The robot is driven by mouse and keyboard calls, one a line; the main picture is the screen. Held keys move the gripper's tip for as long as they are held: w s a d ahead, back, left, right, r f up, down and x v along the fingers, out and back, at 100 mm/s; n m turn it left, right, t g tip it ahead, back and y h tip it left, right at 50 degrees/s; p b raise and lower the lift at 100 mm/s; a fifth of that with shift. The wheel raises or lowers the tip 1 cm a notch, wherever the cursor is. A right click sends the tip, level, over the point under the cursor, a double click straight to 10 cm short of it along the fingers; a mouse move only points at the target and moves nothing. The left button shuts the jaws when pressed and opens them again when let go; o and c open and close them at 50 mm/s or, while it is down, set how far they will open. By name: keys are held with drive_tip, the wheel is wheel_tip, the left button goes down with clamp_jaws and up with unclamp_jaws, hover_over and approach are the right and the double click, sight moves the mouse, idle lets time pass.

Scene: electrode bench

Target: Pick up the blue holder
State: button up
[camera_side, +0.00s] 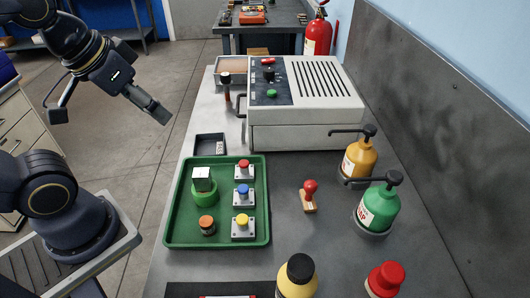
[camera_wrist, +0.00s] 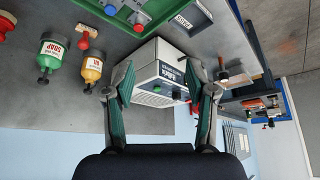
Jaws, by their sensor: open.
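The blue holder (camera_side: 242,194), a pale square base with a blue knob, stands in the green tray (camera_side: 172,225). It sits between the red-knobbed holder (camera_side: 244,169) and the yellow-knobbed holder (camera_side: 243,228). My gripper (camera_side: 160,113) is raised in the air to the left of the bench, well apart from the blue holder. In the wrist view my gripper (camera_wrist: 164,78) has its two fingers spread with nothing held between them.
The tray also holds a green ring with a white cube (camera_side: 202,178) and an orange-topped jar (camera_side: 207,225). A black bin (camera_side: 210,143) and a large machine (camera_side: 305,135) stand behind. A red stamp (camera_side: 309,196) and pump bottles (camera_side: 378,208) are to the right.

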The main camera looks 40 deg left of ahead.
drive_tip(key=w+r+n, duration=0.1)
drive_tip(key=r, duration=0.1)
drive_tip(key=m+g, duration=0.1)
drive_tip(key=g, duration=0.5)
hover_over(243, 188)
wheel_tip(243, 188, down, 17)
drive_tip(key=shift+w+d+f, duration=0.1)
drive_tip(key=shift+w+f, duration=0.05)
drive_tip(key=shift+f, duration=3.2)
drive_tip(key=shift+c, duration=0.3)
clamp_jaws()
